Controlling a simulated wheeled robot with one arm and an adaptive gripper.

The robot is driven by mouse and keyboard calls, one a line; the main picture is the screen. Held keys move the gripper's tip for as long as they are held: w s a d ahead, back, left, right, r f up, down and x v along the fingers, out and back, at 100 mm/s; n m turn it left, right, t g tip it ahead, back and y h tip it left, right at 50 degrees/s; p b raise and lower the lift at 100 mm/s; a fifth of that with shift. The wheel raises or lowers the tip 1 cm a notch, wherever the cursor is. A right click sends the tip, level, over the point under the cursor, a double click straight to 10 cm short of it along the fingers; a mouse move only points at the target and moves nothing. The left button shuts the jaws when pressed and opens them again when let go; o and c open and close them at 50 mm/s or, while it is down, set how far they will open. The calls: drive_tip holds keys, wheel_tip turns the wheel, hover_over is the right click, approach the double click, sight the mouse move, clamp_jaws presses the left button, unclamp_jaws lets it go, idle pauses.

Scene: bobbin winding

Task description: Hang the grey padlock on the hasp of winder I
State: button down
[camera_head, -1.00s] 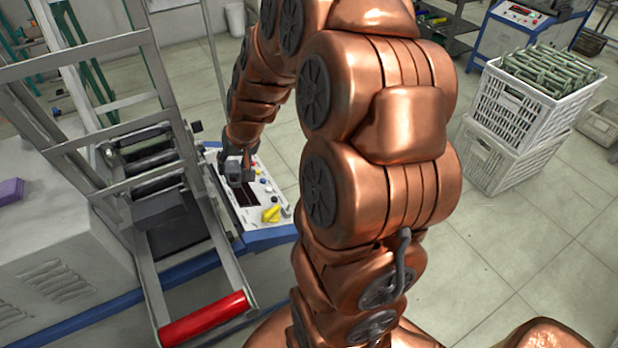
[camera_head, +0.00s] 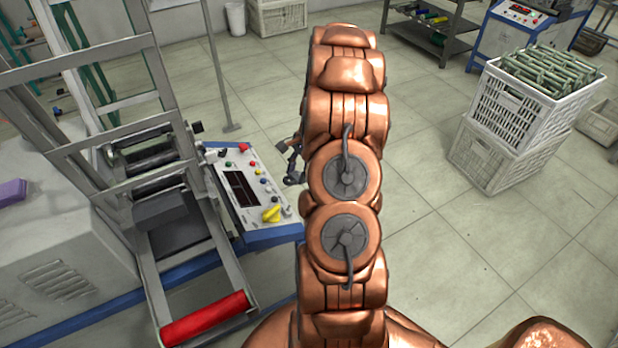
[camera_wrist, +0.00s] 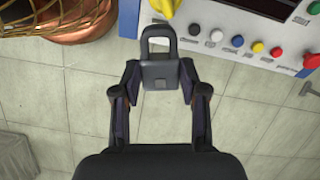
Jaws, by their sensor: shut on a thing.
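The grey padlock (camera_wrist: 160,74) is between my fingers in the wrist view, its shackle pointing up in the picture, away from my palm. My gripper (camera_wrist: 160,82) is shut on it. In the head view, my gripper (camera_head: 292,172) shows only in part beside my arm, right of the control panel (camera_head: 240,188), over the floor. The winder (camera_head: 180,215) at the left has a blue-edged panel with buttons and a yellow part (camera_head: 271,213). That yellow part also shows at the top of the wrist view (camera_wrist: 163,7). I cannot make out a hasp or winder label.
A red roller (camera_head: 205,318) on a metal frame stands out at the winder's front. White crates (camera_head: 515,125) with green rods inside stand at the right. A dark shelf rack (camera_head: 430,35) is at the back. The floor between is clear.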

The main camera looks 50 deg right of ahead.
wheel_tip(320, 180, down, 6)
drive_tip(key=s+d+m+y, duration=0.1)
drive_tip(key=d+m, duration=0.1)
drive_tip(key=shift+s+d+m+t, duration=0.15)
drive_tip(key=shift+s+m+t, duration=0.05)
drive_tip(key=shift+m+t, duration=0.2)
drive_tip(key=b+x, duration=0.2)
drive_tip(key=x, duration=0.6)
idle(4.0)
drive_tip(key=shift+d+f, duration=0.1)
drive_tip(key=shift+f, duration=0.1)
drive_tip(key=shift+s+d, duration=0.1)
drive_tip(key=shift+d, duration=0.15)
idle(0.6)
drive_tip(key=c, duration=0.5)
unclamp_jaws()
drive_tip(key=shift+c, duration=0.2)
drive_tip(key=v, duration=1.2)
